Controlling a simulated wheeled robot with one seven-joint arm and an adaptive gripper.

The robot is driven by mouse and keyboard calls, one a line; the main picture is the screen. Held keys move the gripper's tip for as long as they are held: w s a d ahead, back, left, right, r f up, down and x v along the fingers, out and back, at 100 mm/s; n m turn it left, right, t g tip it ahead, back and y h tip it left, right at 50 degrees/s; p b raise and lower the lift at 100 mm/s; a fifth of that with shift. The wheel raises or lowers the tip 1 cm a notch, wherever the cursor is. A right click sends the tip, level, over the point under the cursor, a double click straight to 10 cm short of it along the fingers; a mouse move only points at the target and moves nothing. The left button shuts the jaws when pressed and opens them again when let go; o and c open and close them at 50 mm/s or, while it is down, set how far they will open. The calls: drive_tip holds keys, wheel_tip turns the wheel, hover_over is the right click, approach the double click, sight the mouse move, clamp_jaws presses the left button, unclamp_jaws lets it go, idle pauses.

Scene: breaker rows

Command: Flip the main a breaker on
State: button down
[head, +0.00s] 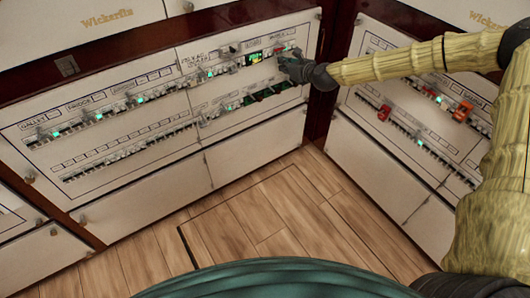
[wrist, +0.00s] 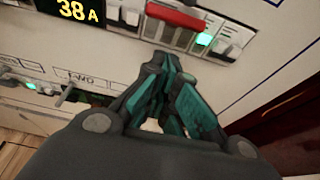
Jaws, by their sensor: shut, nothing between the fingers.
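A red breaker handle (wrist: 176,15) shows at the top of the wrist view, above white switches with a lit green lamp (wrist: 204,39). In the head view a small red handle (head: 280,50) sits at the upper right of the left panel, under a label too small to read. I take it to be the main a breaker. My gripper (head: 285,62) is at that spot, close to the panel. In the wrist view my gripper (wrist: 163,66) has its teal-padded fingers together and empty, tips just below the red handle. I cannot tell whether they touch the panel.
A black display (wrist: 77,10) reading 38 A is left of the red handle. Rows of breakers with green lamps run along the left panel (head: 150,150). The right panel (head: 385,165) carries red and orange switches (head: 463,110). Wooden floor (head: 260,215) is clear.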

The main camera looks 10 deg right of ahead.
drive_tip(key=shift+w+a+f+t+y+b, duration=0.15)
drive_tip(key=shift+f+t+b, duration=0.3)
drive_tip(key=shift+b, duration=0.9)
drive_tip(key=shift+w+f+t+y+b, duration=0.25)
drive_tip(key=shift+t+b, duration=0.3)
drive_tip(key=shift+b, duration=0.8)
drive_tip(key=p+v, duration=0.2)
drive_tip(key=v, duration=0.8)
drive_tip(key=s+a+f+n+g+p, duration=0.3)
drive_tip(key=s+a+f+n, duration=0.3)
drive_tip(key=s+a, duration=0.2)
drive_tip(key=s+a+f+n+g+y+p, duration=0.1)
drive_tip(key=s+a+f+n+g+p, duration=0.3)
drive_tip(key=s+a, duration=0.5)
drive_tip(key=shift+a+f+n+p, duration=0.6)
drive_tip(key=shift+f+n+p, duration=0.35)
drive_tip(key=shift+f, duration=0.65)
drive_tip(key=shift+s, duration=0.1)
